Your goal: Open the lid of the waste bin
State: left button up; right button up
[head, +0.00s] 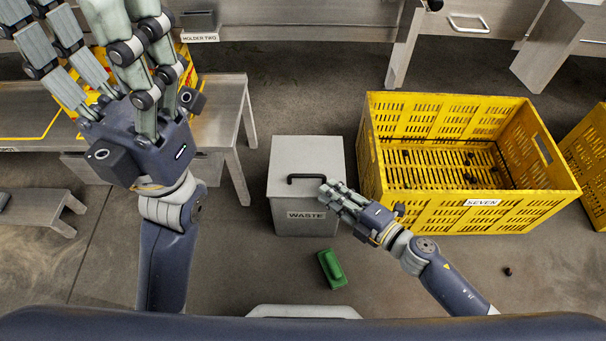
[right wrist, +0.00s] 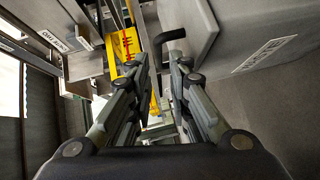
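The waste bin (head: 306,224) is a grey box with a "WASTE" label, standing on the floor in the middle of the head view. Its lid (head: 305,154) lies flat and shut, with a black bar handle (head: 305,178) near the front edge. The handle also shows in the right wrist view (right wrist: 171,36), just beyond the fingertips. My right gripper (head: 335,191) is at the bin's front right corner, beside the handle. Its fingers (right wrist: 161,64) are apart with nothing between them. My left gripper (head: 88,25) is raised at upper left, fingers spread and empty, tips partly out of frame.
A yellow crate labelled "SEVEN" (head: 480,202) stands close to the bin's right, with a few small dark pieces inside. A green block-like object (head: 331,269) lies on the floor in front of the bin. A grey table (head: 222,105) stands at left. Another yellow crate (head: 588,155) is at far right.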

aim_at(308, 175)
jog(key=b+x, duration=0.1)
jog(key=x, duration=0.7)
jog(key=shift+w+a+b, duration=0.25)
jog(key=shift+a+b, duration=0.05)
jog(key=shift+b, duration=0.1)
grip_shut()
